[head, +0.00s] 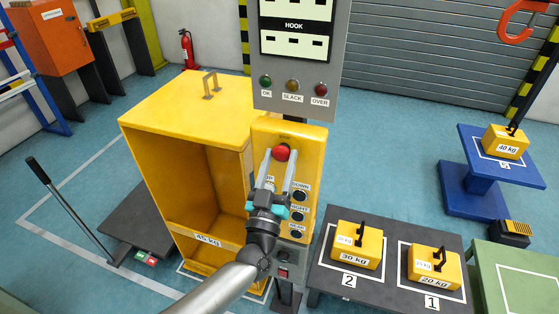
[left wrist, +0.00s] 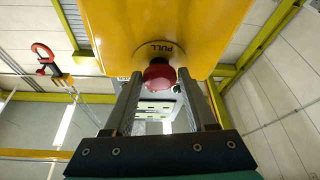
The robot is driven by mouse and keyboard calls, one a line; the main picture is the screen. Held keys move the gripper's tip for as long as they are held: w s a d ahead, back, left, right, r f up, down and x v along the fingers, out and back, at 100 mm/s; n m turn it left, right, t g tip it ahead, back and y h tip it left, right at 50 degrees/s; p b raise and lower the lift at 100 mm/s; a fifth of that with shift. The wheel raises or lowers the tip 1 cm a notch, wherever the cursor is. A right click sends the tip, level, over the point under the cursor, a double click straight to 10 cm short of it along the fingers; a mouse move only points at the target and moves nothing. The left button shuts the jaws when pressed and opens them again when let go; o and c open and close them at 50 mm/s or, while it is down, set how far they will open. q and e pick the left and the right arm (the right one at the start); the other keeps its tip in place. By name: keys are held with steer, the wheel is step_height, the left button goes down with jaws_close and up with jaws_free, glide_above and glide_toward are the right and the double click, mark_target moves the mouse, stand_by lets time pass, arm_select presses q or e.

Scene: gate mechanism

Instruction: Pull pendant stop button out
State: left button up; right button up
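The red stop button (head: 281,153) sits near the top of the yellow pendant (head: 313,143). In the left wrist view the red button (left wrist: 159,74) is on the yellow pendant face (left wrist: 165,25), under the printed word PULL. My left gripper (head: 280,160) is at the button, with one finger on each side of it. In the left wrist view the fingertips of my left gripper (left wrist: 160,80) stand apart with the button between them; small gaps seem to show, and firm contact is not visible. The gripper hides some lower pendant buttons. My right gripper is not in view.
A grey panel (head: 259,97) with three lamps rises above the pendant. An open yellow box (head: 165,105) marked 45 kg stands close on the left. Yellow weights (head: 355,247) sit on a dark table (head: 385,290) at right. An orange hook (head: 515,22) hangs top right.

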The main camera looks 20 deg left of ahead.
arm_select(q)
jaws_close()
